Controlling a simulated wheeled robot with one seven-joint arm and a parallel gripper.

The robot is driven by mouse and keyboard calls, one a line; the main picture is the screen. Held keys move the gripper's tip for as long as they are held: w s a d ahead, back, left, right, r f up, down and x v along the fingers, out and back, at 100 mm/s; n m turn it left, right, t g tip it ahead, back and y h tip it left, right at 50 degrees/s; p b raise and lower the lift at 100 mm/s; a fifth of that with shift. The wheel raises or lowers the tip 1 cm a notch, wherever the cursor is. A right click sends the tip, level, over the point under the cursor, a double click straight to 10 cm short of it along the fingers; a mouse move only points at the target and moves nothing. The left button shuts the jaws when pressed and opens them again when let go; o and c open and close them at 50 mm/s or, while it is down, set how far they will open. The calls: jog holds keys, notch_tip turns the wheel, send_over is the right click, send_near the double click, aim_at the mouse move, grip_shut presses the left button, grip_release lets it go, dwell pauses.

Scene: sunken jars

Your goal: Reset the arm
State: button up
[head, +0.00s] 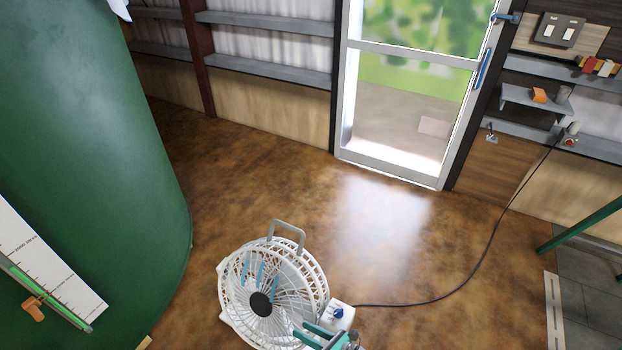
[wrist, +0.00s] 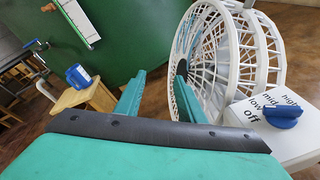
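My gripper (head: 318,335) shows at the bottom of the head view, in front of the lower right of a white fan. In the wrist view its two teal fingers (wrist: 160,80) stand apart with nothing between them, so it is open and empty. The white fan (head: 240,300) stands on the brown floor, and its cage (wrist: 222,50) is just right of the fingers in the wrist view. The fan's control box carries a blue knob (head: 337,312). The knob (wrist: 285,115) sits among the labels off, low, mid and high. Most of my arm is out of view.
A big green tank (head: 90,130) with a white scale (head: 45,265) fills the left. A black cord (head: 470,290) runs from the fan to a wall socket at right. A glass door (head: 410,110) is at the back. A wooden stool (wrist: 95,97) with a blue object shows left. Floor behind the fan is clear.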

jog(key=s+a+f+n+g+h, duration=0.15)
jog(key=s+f+n+h, duration=0.35)
jog(key=s+f, duration=0.55)
jog(key=s+d+r+n+t+h, duration=0.1)
jog(key=s+r+n+h, duration=0.2)
jog(key=s, duration=0.4)
jog(key=s+d+r+n+h, duration=0.1)
jog(key=s+d+n+h, duration=0.1)
jog(key=s+n, duration=0.4)
jog(key=s+r+n+t+h, duration=0.1)
jog(key=r+n, duration=0.4)
jog(key=r, duration=0.7)
jog(key=s+r+n+t+h, duration=0.1)
jog(key=s+r+n+t, duration=0.3)
jog(key=r, duration=0.9)
jog(key=s+r+n+t+h, duration=0.1)
jog(key=s+r+n, duration=0.3)
jog(key=r, duration=0.9)
jog(key=n+t, duration=0.1)
jog(key=n, duration=0.2)
jog(key=shift+s+n+t, duration=0.2)
jog(key=shift+n+t, duration=0.1)
jog(key=shift+t, duration=0.05)
